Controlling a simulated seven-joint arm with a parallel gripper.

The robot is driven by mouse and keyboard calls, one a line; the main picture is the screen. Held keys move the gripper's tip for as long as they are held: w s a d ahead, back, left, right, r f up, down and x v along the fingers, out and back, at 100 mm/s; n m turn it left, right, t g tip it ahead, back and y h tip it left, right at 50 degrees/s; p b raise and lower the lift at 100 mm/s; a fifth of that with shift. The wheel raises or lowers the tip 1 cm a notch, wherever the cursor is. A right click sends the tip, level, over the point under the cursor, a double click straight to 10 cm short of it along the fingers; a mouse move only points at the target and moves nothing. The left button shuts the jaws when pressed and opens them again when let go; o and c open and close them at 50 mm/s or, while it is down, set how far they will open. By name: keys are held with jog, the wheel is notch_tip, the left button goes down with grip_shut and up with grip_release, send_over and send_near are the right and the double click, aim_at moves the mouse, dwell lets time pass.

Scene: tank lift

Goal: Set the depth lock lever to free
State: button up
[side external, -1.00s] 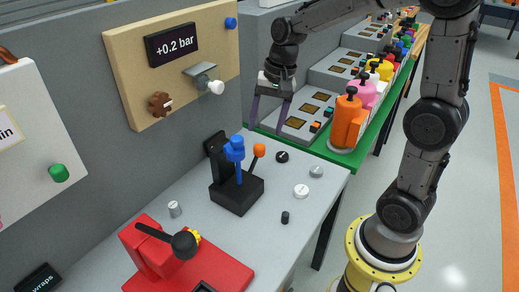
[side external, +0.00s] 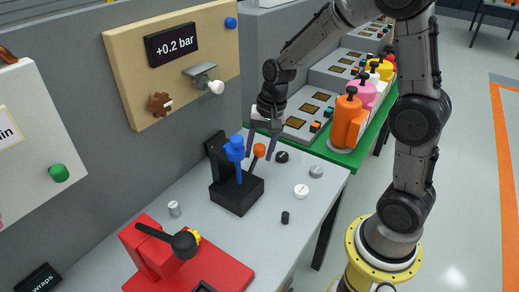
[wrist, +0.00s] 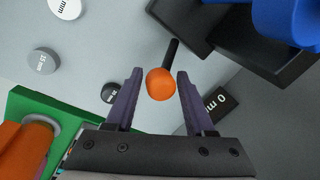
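A lever with an orange ball knob (side external: 260,150) on a dark stem leans to the right beside the black base block (side external: 237,194). No lever is labelled as the depth lock, but this one is nearest my gripper. A blue-handled part (side external: 236,150) stands on the block just left of it. My gripper (side external: 260,155) is open around the orange knob. In the wrist view the orange knob (wrist: 160,84) sits between the two purple fingers (wrist: 158,75), with gaps on both sides. A dark "0 mm" tag (wrist: 216,104) lies behind the right finger.
Black (side external: 282,157), grey (side external: 316,171) and white (side external: 301,191) discs lie right of the block on the grey bench. A red device (side external: 195,267) with a black lever is in front. A panel (side external: 175,55) reading +0.2 bar stands behind. Coloured dispensers line the green-edged bench.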

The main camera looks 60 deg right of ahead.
grip_shut()
dwell(1.1)
